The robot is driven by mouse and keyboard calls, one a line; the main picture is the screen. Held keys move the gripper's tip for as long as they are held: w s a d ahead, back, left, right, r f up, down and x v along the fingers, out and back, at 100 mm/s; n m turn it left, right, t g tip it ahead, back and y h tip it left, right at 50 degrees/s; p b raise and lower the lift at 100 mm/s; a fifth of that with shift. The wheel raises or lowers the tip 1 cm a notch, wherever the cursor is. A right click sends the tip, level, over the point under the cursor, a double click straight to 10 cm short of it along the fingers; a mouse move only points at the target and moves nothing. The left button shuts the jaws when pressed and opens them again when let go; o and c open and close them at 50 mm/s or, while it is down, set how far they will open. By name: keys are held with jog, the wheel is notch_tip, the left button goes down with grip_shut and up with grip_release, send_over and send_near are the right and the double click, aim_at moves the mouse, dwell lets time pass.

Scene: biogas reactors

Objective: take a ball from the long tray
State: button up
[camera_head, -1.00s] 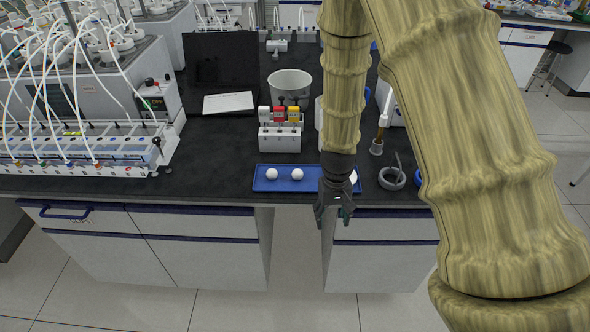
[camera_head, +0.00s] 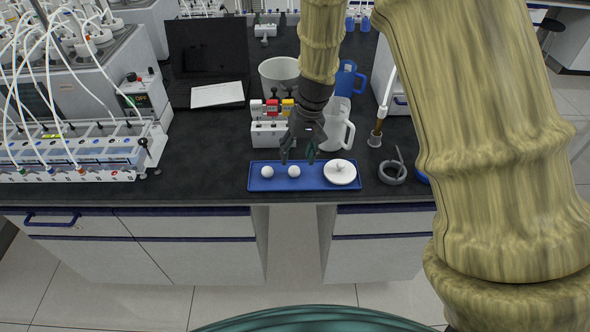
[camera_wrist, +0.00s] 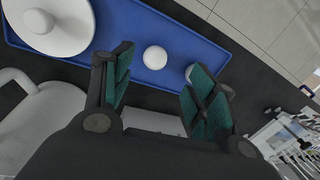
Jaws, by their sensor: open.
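The long blue tray (camera_head: 315,184) lies near the front edge of the black bench. Two white balls sit in its left half, a left ball (camera_head: 267,171) and a right ball (camera_head: 294,171). A white round lid-like piece with a knob (camera_head: 340,174) lies at the tray's right end. My gripper (camera_head: 297,160) is open and empty, just above the right ball and toward the tray's back edge. In the wrist view the right ball (camera_wrist: 155,57) shows beyond the gap between my fingers (camera_wrist: 158,88), and the other ball (camera_wrist: 190,74) is partly hidden by a finger.
A white pitcher (camera_head: 335,128) stands close behind the tray, right of my gripper. A small rack with coloured tops (camera_head: 270,132) is behind left. The bench left of the tray is clear.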

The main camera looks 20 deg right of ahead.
aim_at(295, 167)
jog(key=shift+w+f, duration=0.55)
jog(key=shift+f, duration=0.35)
jog(key=shift+s+f+p, duration=0.2)
jog(key=shift+s+p, duration=0.15)
jog(key=shift+s, duration=0.05)
jog(key=shift+f, duration=0.3)
jog(key=shift+w+a+f+p, duration=0.15)
jog(key=shift+f+p, duration=0.1)
jog(key=shift+f, duration=0.3)
jog(key=shift+w+d+f+p, duration=0.1)
jog(key=shift+f+p, duration=0.15)
jog(key=shift+f, duration=0.3)
jog(key=shift+s+a+f, duration=0.1)
jog(key=shift+a+f, duration=0.1)
jog(key=shift+f, duration=0.5)
jog(key=c, duration=0.8)
